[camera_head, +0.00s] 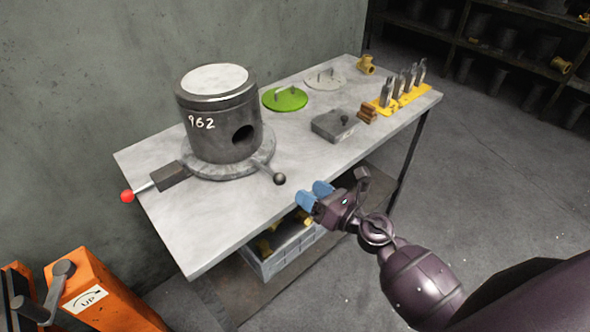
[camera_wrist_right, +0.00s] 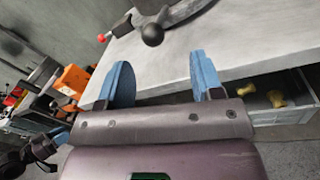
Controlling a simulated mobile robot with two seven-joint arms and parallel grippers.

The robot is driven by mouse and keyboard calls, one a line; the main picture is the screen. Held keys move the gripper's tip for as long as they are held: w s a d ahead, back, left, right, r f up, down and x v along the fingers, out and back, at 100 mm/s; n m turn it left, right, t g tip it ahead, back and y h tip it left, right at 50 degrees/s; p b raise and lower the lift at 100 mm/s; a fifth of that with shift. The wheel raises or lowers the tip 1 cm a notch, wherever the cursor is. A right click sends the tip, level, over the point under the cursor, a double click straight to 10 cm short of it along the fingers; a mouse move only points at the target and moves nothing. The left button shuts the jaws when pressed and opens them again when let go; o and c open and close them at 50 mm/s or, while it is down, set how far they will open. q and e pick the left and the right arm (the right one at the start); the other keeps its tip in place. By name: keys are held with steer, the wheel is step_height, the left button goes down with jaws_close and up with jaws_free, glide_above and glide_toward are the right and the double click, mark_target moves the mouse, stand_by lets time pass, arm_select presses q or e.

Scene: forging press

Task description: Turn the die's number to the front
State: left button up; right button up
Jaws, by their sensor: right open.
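The die (camera_head: 225,125) is a dark grey cylinder with a pale top, standing upright on a round turntable base (camera_head: 207,168) on the table. The number 962 is painted in white on its left front side, and a round hole shows to the right of it. A lever with a black ball knob (camera_head: 279,178) sticks out of the base at the front right; the knob also shows in the right wrist view (camera_wrist_right: 152,34). My right gripper (camera_head: 314,194) is open and empty, at the table's front edge, right of the knob and apart from it.
A handle with a red ball (camera_head: 127,196) sticks out at the base's left. A green disc (camera_head: 285,98), a grey block (camera_head: 335,125) and a yellow rack (camera_head: 401,97) lie to the right. A grey crate (camera_head: 285,252) sits below. An orange unit (camera_head: 100,295) stands lower left.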

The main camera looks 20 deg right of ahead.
mark_target(274, 174)
steer(key=shift+n, duration=0.9)
steer(key=x, duration=0.7)
steer(key=a+x, duration=0.1)
steer(key=x, duration=0.3)
steer(key=shift+s+a+f+p, duration=0.1)
steer(key=shift+s+f+p, duration=0.05)
steer(key=shift+s+p, duration=0.15)
steer(key=shift+c, duration=0.2)
jaws_close()
